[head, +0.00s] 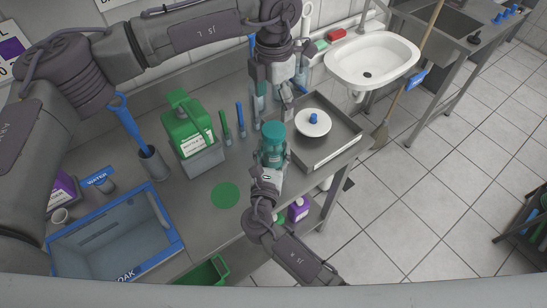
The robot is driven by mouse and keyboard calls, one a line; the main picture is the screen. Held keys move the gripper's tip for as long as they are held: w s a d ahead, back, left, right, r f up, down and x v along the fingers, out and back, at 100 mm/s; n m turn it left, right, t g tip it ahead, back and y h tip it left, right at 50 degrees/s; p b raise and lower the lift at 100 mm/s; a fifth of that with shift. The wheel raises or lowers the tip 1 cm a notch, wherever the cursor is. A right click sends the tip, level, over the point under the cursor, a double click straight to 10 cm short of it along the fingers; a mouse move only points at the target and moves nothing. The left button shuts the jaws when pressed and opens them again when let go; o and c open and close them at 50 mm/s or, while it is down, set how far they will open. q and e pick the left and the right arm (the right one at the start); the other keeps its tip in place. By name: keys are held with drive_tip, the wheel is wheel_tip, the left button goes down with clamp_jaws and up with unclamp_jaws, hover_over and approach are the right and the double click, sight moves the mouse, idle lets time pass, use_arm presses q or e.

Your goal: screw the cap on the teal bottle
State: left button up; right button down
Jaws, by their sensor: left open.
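The teal bottle (273,143) stands upright near the front edge of the steel counter, left of a grey tray. My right gripper (270,162) reaches in from the front, with its fingers closed around the bottle's lower part. My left gripper (273,110) points down just behind and above the bottle, open, with its fingers apart. No cap shows clearly between its fingers. The bottle's top looks teal and rounded; I cannot tell whether that is a cap.
A grey tray (345,148) holds a white disc with a blue knob (313,121). A green jug (188,130), brushes and a blue-rimmed bin (175,236) stand to the left. A flat green circle (225,195) marks clear counter. A white sink (372,58) is behind right.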

sight(274, 129)
use_arm(q)
wheel_tip(274, 129, down, 8)
drive_tip(key=shift+f, duration=0.1)
idle(0.4)
drive_tip(key=c, duration=1.2)
drive_tip(key=o, duration=1.3)
wheel_tip(274, 129, up, 12)
drive_tip(key=shift+r, duration=0.1)
